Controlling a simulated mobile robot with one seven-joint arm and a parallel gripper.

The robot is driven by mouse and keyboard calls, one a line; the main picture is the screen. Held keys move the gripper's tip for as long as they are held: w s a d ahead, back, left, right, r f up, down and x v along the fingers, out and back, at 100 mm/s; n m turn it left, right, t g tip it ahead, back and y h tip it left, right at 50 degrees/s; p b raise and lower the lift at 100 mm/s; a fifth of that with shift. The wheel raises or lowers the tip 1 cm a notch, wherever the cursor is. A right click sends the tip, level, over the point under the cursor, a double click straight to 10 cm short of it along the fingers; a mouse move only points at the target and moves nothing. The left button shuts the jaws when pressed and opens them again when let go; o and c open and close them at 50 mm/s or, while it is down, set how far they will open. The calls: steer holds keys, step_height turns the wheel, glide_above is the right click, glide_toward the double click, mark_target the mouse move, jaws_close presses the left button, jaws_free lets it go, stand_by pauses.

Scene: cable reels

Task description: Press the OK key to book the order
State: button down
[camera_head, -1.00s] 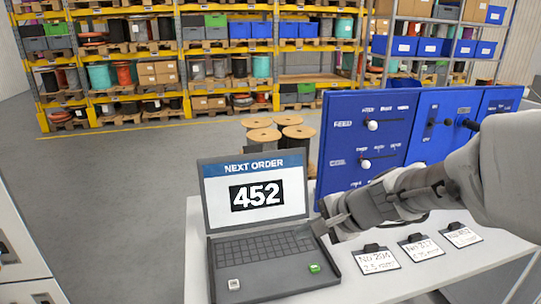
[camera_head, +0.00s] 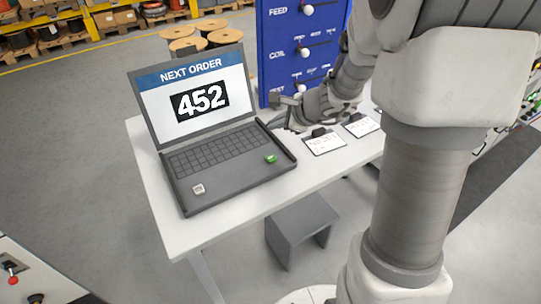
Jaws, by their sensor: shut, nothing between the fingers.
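An open dark laptop (camera_head: 215,152) stands on the white table, its screen (camera_head: 190,95) showing the number 452 in white on black. A small green key (camera_head: 271,159) sits at the front right of its keyboard deck, and a small pale key (camera_head: 198,189) at the front left. The markings on both keys are too small to read, so I cannot confirm which is the OK key. My gripper (camera_head: 281,112) is shut and empty, by the laptop's right side near the hinge. It appears apart from both keys. Part of it is hard to make out against my arm.
The white table (camera_head: 215,220) has free room at its front. Label cards (camera_head: 324,142) on black clips lie right of the laptop. A blue switch panel (camera_head: 285,70) rises behind them. A grey stool (camera_head: 302,230) stands below, and wooden reels (camera_head: 212,27) stand behind.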

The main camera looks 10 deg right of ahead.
steer(key=shift+f, duration=0.1)
steer(key=b, duration=0.6)
glide_above(274, 159)
step_height(274, 159, down, 7)
steer(key=shift+r, duration=0.1)
steer(key=shift+f+b, duration=0.9)
steer(key=shift+b, duration=0.05)
steer(key=shift+f, duration=0.1)
stand_by(0.9)
steer(key=shift+f+b, duration=0.3)
steer(key=shift+b, duration=0.3)
steer(key=shift+f+b, duration=0.45)
steer(key=shift+b, duration=0.1)
stand_by(0.5)
steer(key=shift+r, duration=0.1)
steer(key=shift+d+r+p, duration=0.1)
steer(key=shift+r+p, duration=0.55)
steer(key=shift+r, duration=0.15)
